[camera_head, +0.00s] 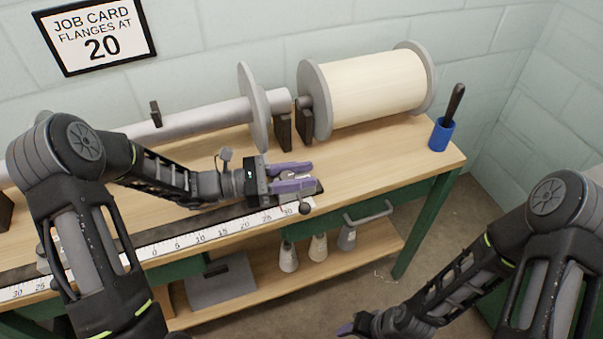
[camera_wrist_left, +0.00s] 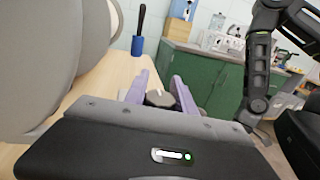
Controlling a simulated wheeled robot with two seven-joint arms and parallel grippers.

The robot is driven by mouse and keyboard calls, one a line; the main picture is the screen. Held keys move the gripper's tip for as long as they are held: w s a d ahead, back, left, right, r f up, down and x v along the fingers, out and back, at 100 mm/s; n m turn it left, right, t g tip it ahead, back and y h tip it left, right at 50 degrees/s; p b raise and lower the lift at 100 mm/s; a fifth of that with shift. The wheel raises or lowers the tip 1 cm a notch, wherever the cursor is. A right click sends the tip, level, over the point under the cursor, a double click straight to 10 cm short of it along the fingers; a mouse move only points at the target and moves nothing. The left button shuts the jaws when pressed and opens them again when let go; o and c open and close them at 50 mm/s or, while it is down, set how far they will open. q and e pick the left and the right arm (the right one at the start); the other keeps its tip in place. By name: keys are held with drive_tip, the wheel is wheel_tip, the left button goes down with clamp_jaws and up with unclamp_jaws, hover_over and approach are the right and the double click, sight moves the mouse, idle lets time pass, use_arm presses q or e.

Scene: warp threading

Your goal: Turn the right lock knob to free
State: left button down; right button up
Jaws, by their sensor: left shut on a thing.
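My left gripper (camera_head: 292,177) is over the right end of the ruler, with its purple fingers closed around a knob. In the left wrist view the knob (camera_wrist_left: 159,98) is dark with a pale mark on top and sits between the two fingers (camera_wrist_left: 161,92). In the head view it is mostly hidden by the fingers. A small black ball handle (camera_head: 305,208) sticks out in front, near the scale's 30 mark.
The ruler (camera_head: 190,242) runs along the bench's front edge. A grey shaft with a flange (camera_head: 254,105) and a cream roll (camera_head: 368,88) lie behind the gripper. A blue cup with a dark-handled tool (camera_head: 441,134) stands at the right.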

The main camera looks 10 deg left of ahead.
use_arm(q)
drive_tip(key=shift+n+t, duration=0.3)
drive_tip(key=shift+t, duration=0.2)
drive_tip(key=shift+w+a+n+t+y, duration=0.15)
drive_tip(key=shift+w+n+t+y, duration=0.1)
drive_tip(key=shift+n+t+y, duration=0.7)
drive_tip(key=shift+w+a+n+t+y, duration=0.15)
drive_tip(key=shift+n+t+y, duration=0.45)
drive_tip(key=shift+t, duration=0.55)
drive_tip(key=n+t+y, duration=0.3)
drive_tip(key=shift+w+a+b, duration=0.2)
drive_tip(key=shift+w+b, duration=0.1)
drive_tip(key=shift+b, duration=0.05)
drive_tip(key=shift+w+a+n+t+y, duration=0.15)
drive_tip(key=shift+n+t+y, duration=0.4)
drive_tip(key=shift+y, duration=0.3)
drive_tip(key=shift+a+n+t+y, duration=0.15)
drive_tip(key=shift+n+t+y, duration=0.2)
drive_tip(key=shift+n+y, duration=0.35)
drive_tip(key=shift+y, duration=0.3)
drive_tip(key=c, duration=1)
unclamp_jaws()
drive_tip(key=shift+c, duration=0.2)
drive_tip(key=shift+a, duration=0.1)
